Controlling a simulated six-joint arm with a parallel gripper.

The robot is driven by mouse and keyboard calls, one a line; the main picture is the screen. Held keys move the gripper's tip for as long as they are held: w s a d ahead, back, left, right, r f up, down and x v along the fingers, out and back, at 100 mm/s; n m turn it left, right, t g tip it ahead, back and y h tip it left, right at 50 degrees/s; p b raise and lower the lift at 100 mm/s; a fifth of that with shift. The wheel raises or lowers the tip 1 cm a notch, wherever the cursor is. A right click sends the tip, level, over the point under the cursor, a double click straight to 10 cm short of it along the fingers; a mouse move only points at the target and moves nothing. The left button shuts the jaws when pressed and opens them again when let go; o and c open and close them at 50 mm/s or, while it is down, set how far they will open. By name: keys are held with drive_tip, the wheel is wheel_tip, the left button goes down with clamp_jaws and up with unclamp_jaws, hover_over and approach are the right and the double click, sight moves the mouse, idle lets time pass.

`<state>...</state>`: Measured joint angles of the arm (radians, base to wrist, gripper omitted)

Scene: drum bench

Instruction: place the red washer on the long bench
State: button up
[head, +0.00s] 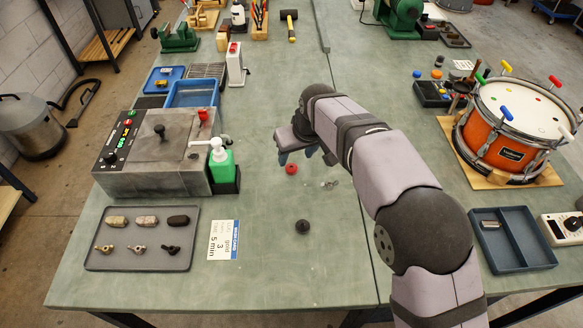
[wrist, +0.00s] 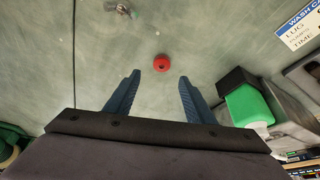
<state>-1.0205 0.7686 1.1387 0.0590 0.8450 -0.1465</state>
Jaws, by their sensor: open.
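The red washer (head: 291,169) is a small round ring with a dark centre. It lies on the green top of the long bench (head: 270,260), near the middle. In the wrist view the washer (wrist: 161,62) sits ahead of the fingertips, roughly in line with the gap between them. My gripper (head: 296,157) is open and empty, with its two blue fingers spread. In the wrist view my gripper (wrist: 158,76) is just short of the washer and not around it. I cannot tell its exact height above the bench.
A grey machine with a green bottle (head: 221,165) stands left. A grey tray (head: 139,258) of parts lies front left. An orange drum (head: 495,140) stands right. The front middle is mostly free.

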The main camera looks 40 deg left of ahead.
sight(291, 167)
drive_tip(key=shift+s+p+x, duration=0.2)
drive_tip(key=shift+p+x, duration=0.8)
drive_tip(key=shift+x, duration=2.1)
drive_tip(key=shift+d, duration=0.2)
drive_tip(key=c, duration=1.2)
drive_tip(key=shift+c, duration=0.2)
